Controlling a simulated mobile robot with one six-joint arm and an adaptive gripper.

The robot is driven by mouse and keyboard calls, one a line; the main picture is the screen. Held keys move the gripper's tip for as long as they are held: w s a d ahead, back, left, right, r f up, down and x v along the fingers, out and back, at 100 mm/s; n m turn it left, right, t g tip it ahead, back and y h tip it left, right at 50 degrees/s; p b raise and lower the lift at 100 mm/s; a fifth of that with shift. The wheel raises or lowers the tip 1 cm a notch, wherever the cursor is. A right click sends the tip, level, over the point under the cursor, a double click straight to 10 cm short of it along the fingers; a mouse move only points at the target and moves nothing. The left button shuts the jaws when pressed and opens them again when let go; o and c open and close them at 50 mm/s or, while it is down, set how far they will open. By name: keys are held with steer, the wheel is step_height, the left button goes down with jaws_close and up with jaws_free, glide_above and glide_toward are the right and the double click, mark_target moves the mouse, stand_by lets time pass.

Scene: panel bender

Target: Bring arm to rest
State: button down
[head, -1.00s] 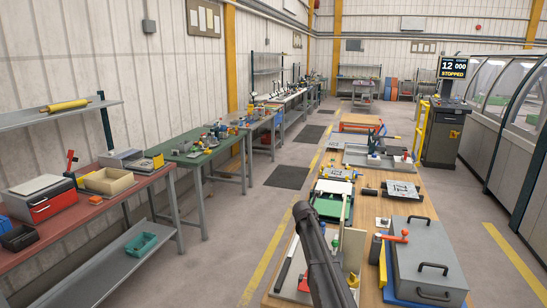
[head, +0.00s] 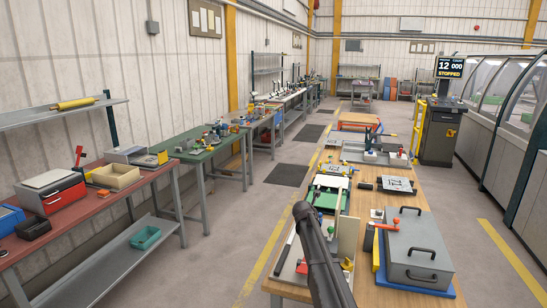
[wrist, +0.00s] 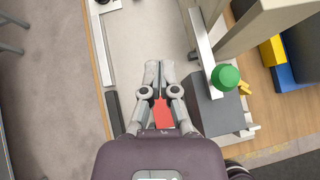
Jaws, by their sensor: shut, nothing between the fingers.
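My gripper (wrist: 158,75) shows in the wrist view with its two fingers together and nothing between them. It points down over a pale tray (wrist: 150,30) on the wooden bench. A red piece (wrist: 162,116) shows between the finger linkages; I cannot tell what it belongs to. In the head view my dark arm (head: 322,255) reaches over the near left part of the bench (head: 375,292), and the gripper itself is hidden there.
A green knob (wrist: 225,77) on a grey block stands close right of my gripper. A grey lidded box (head: 418,250) with black handles sits at the bench's right side, beside a red-handled clamp (head: 382,226). Open floor (head: 225,270) lies left of the bench.

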steer(key=s+f+m+g+y+b, duration=0.1)
steer(key=s+f+m+g+b, duration=0.2)
steer(key=s+m, duration=0.7)
steer(key=s+f+m+g+y+b, duration=0.2)
steer(key=s+f+m, duration=0.5)
steer(key=s, duration=1.4)
steer(key=s+f+m+g+y+b, duration=0.1)
steer(key=s+f+m+g+b, duration=0.2)
steer(key=s+m, duration=1)
steer(key=s+f+b, duration=0.1)
steer(key=s+f, duration=0.2)
steer(key=shift+s+g+y, duration=0.2)
steer(key=shift+g+y, duration=0.2)
steer(key=shift+a+f, duration=0.1)
